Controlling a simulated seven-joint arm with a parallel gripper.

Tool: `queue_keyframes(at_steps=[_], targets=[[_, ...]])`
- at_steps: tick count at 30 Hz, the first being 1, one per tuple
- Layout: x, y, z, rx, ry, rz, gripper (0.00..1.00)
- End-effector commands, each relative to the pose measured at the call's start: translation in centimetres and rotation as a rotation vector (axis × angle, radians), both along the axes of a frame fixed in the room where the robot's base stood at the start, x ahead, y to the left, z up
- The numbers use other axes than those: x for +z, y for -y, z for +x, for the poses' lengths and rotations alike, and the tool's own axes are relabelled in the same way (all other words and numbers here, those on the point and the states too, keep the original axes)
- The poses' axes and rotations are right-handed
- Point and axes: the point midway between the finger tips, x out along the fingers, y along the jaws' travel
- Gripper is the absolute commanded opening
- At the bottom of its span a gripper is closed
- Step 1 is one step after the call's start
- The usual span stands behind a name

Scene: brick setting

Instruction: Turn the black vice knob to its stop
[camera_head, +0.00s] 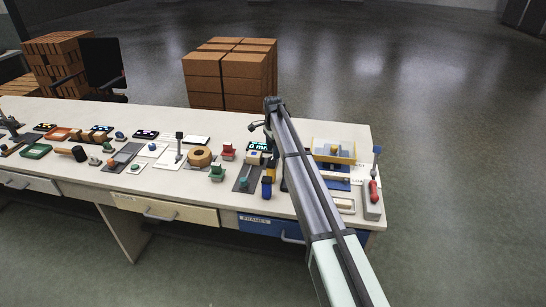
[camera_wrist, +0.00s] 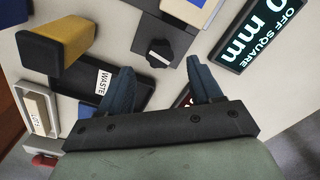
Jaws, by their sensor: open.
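The black vice knob (camera_wrist: 160,49) shows in the wrist view on a dark grey plate (camera_wrist: 178,33), with a light pointer mark on it. The vice holds a pale block (camera_wrist: 187,9) beside a blue part at the top edge. My gripper (camera_wrist: 160,68) is open, its two dark blue fingers spread apart below the knob in the picture. No contact with the knob shows, and the height between them is hard to judge. In the head view, the pale block (camera_head: 254,158) is visible next to my arm; the knob is not clear there.
A display (camera_wrist: 262,35) reading "OFF SQUARE 0 mm" stands right of the vice. Many small items crowd the bench (camera_head: 310,128).

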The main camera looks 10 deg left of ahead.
Motion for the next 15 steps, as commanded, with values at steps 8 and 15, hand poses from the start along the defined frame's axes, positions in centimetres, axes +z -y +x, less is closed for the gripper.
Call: queue_keyframes(at_steps=[8,15], targets=[[-3.2,0.0,0.0,0.0,0.0,0.0,0.64],[-4.0,0.0,0.0,0.0,0.001,0.001,0.64]])
